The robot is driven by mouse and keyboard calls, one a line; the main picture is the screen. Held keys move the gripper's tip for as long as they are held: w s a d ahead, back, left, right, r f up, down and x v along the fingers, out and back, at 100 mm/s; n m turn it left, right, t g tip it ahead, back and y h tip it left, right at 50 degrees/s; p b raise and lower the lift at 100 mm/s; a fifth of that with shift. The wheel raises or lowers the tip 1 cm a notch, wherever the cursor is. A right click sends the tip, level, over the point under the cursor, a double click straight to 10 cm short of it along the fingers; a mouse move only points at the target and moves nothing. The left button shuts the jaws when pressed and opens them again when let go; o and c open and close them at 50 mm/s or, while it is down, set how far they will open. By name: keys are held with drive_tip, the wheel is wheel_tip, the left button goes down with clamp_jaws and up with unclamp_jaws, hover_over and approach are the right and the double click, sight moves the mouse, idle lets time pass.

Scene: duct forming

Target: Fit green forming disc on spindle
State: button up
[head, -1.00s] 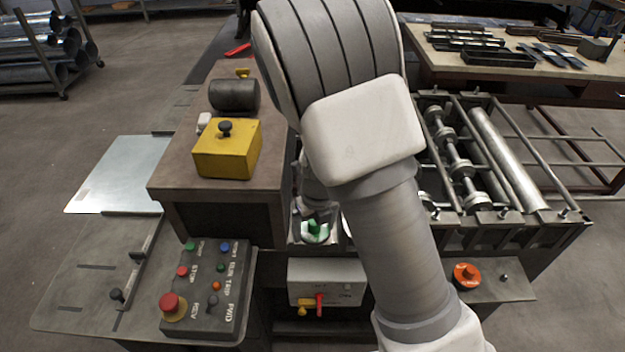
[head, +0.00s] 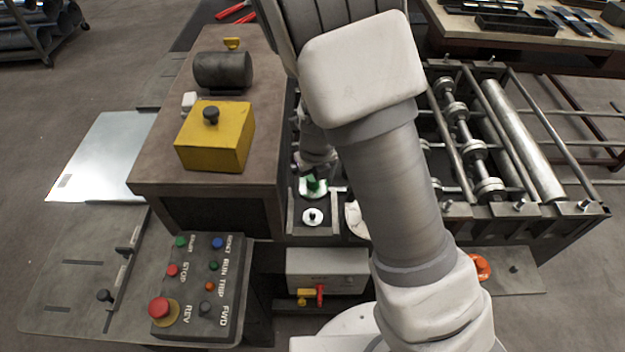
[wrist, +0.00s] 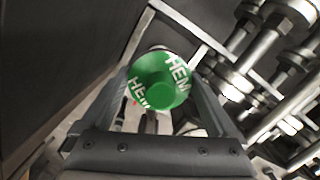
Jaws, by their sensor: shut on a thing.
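The green forming disc (wrist: 160,82), with white "HEM" lettering and a raised green hub, is between the two fingers of my gripper (wrist: 160,100) in the wrist view. The fingers are shut on it. In the head view the green disc (head: 313,184) shows small, with a pale rim, below my gripper (head: 316,168), which my arm partly hides. Metal roller shafts (head: 466,140) run along the machine on the right. They also show at the right of the wrist view (wrist: 265,50), apart from the disc. I cannot tell which shaft end is the spindle.
A pale disc (head: 312,216) with a dark centre lies in a small tray just in front of the green disc. A brown housing (head: 160,165) with a yellow box (head: 215,135) stands left. A button panel (head: 205,285) is at front left. My arm covers the centre right.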

drive_tip(key=b, duration=0.7)
hover_over(312, 212)
drive_tip(key=shift+f, duration=3.1)
drive_tip(key=shift+f+b, duration=0.3)
drive_tip(key=shift+f, duration=0.55)
drive_tip(key=shift+f, duration=0.2)
drive_tip(key=shift+f, duration=0.35)
drive_tip(key=shift+f, duration=0.45)
drive_tip(key=shift+f, duration=0.25)
drive_tip(key=o, duration=1.6)
drive_tip(key=shift+c, duration=0.2)
